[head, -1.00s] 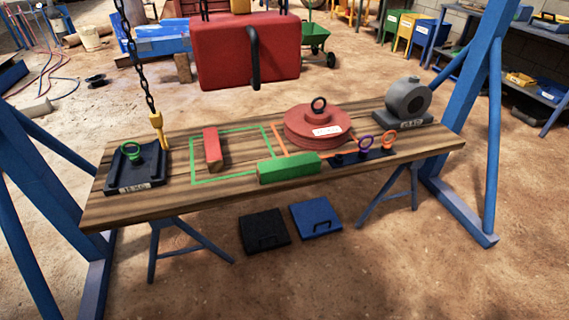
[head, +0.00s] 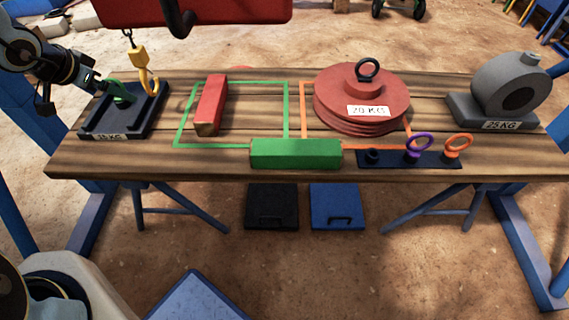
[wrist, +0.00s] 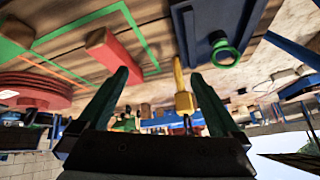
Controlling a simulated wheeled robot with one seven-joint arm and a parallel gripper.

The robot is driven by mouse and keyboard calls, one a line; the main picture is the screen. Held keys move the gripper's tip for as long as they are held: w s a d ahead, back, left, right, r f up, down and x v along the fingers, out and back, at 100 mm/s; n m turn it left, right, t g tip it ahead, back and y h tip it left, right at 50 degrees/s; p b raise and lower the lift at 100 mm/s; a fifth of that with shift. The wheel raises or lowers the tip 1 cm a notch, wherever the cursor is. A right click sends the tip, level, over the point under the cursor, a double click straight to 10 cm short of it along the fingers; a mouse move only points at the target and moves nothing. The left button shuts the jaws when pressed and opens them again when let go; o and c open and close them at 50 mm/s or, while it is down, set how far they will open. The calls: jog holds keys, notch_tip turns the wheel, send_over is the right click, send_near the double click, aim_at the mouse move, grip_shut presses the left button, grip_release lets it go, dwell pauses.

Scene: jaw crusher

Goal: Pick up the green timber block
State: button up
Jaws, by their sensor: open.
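The green timber block (head: 296,154) lies lengthwise along the front edge of the wooden table (head: 215,162), right of the red timber block (head: 211,104). My gripper (head: 97,84) is at the upper left in the head view, near the black tray and well apart from the green block. A green shape at the left edge of that view may be the green block or the painted outline; I cannot tell which.
A yellow hook (head: 148,72) hangs on a chain by the black tray (head: 103,122) with its green ring. A red weight disc (head: 350,106), a dark strip of rings (head: 385,159) and a grey 25 KG weight (head: 505,88) stand right. A red body overhangs the back.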

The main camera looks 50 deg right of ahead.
jog(key=s+d+f+m+g+h+b, duration=0.2)
jog(key=s+d+f+m+g, duration=0.15)
jog(key=s+d+f, duration=0.35)
jog(key=m+g+b, duration=0.5)
jog(key=m+g, duration=0.5)
jog(key=g, duration=0.1)
send_near(291, 146)
jog(key=shift+s+d+f, duration=0.25)
jog(key=shift+s, duration=0.3)
jog(key=x, duration=0.4)
jog(key=shift+s+f, duration=0.15)
jog(key=shift+s, duration=0.15)
jog(key=shift+d+b+x, duration=0.2)
jog(key=shift+b+x, duration=0.25)
jog(key=shift+x, duration=2.45)
jog(key=shift+w, duration=0.2)
grip_shut()
